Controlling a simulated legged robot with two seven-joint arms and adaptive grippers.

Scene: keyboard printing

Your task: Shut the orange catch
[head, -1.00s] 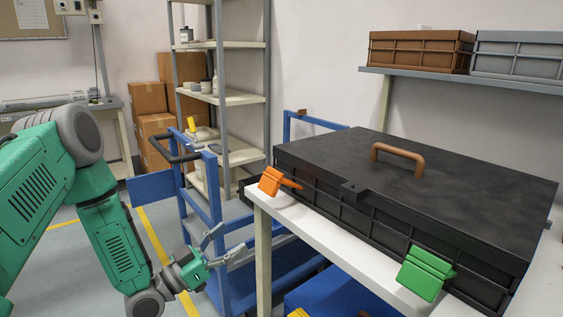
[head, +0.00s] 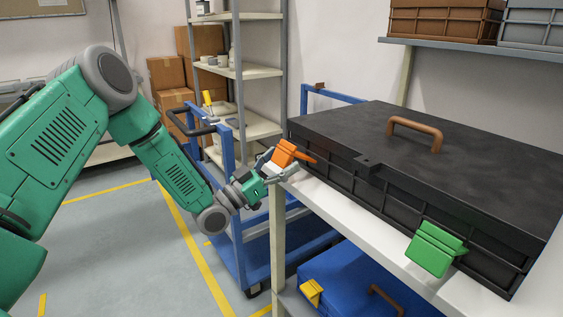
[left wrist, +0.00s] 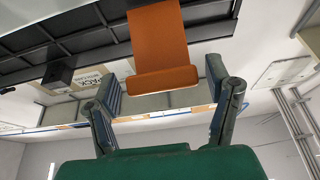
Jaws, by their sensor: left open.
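The orange catch (head: 288,154) is on the left end of the black case (head: 430,160) and sticks outward from its front wall, tilted away from it. My left gripper (head: 275,168) is open at the orange catch, its fingers to either side of and just below it in the head view. In the left wrist view the catch (left wrist: 163,50) hangs between and beyond the two fingertips (left wrist: 168,85); I cannot tell whether they touch it. A green catch (head: 435,248) sticks out near the right end of the same wall. My right gripper is not in view.
The case stands on a white table (head: 385,235). A blue trolley (head: 240,225) stands left of the table. A blue case (head: 350,285) with a yellow catch (head: 311,291) is below. A shelf with a brown crate (head: 443,20) hangs at the back right.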

